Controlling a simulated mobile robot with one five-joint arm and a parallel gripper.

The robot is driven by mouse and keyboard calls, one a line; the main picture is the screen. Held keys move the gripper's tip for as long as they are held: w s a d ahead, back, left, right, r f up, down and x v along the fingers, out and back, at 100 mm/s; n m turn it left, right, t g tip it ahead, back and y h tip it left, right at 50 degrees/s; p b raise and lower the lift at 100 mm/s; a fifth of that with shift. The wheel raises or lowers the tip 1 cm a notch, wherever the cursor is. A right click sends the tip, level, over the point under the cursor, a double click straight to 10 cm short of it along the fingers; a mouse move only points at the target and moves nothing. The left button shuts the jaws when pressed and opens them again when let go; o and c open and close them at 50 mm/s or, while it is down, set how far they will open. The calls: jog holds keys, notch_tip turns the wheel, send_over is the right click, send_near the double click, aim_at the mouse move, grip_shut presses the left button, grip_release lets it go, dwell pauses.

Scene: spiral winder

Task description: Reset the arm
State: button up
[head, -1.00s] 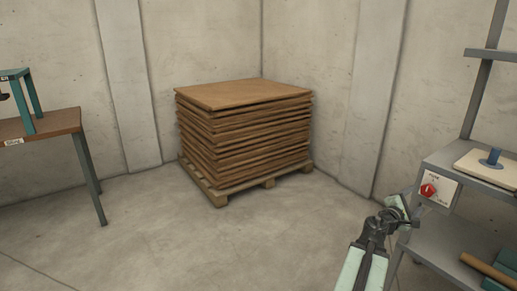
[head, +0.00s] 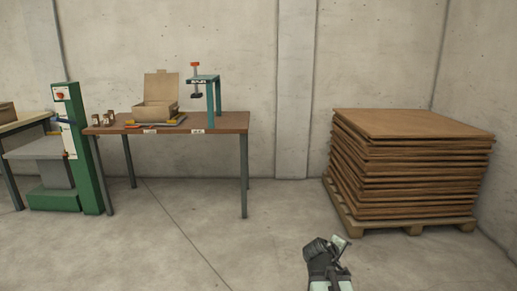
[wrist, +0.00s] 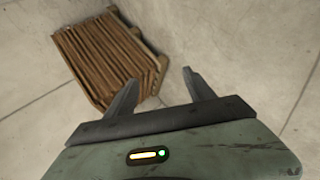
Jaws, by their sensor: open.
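My gripper (head: 338,243) shows at the bottom of the head view, right of the middle, in front of bare floor. In the wrist view its two dark fingers (wrist: 160,95) stand apart with nothing between them but floor. The stack of brown boards on the pallet lies beyond the left finger in that view, apart from it.
A stack of brown boards (head: 405,165) stands on a wooden pallet (head: 413,229) at the right. A table (head: 225,123) at the left bears an open carton (head: 155,108) and a green press (head: 216,100). A green machine (head: 82,150) stands further left. The middle floor is clear.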

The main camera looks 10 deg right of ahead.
jog(key=s+a+f+m+g+y, duration=0.15)
jog(key=a+f, duration=0.25)
jog(key=a, duration=0.4)
jog(key=s+a+f+m+g+y, duration=0.1)
jog(key=s+a+f+g+y, duration=0.15)
jog(key=a, duration=0.55)
jog(key=s+a+f+m+g+y, duration=0.3)
jog(key=s+a+m+y, duration=0.1)
jog(key=s+a, duration=0.35)
notch_tip(320, 180, up, 38)
jog(key=p, duration=3.8)
jog(key=shift+s+d+f, duration=0.15)
jog(key=shift+d, duration=0.2)
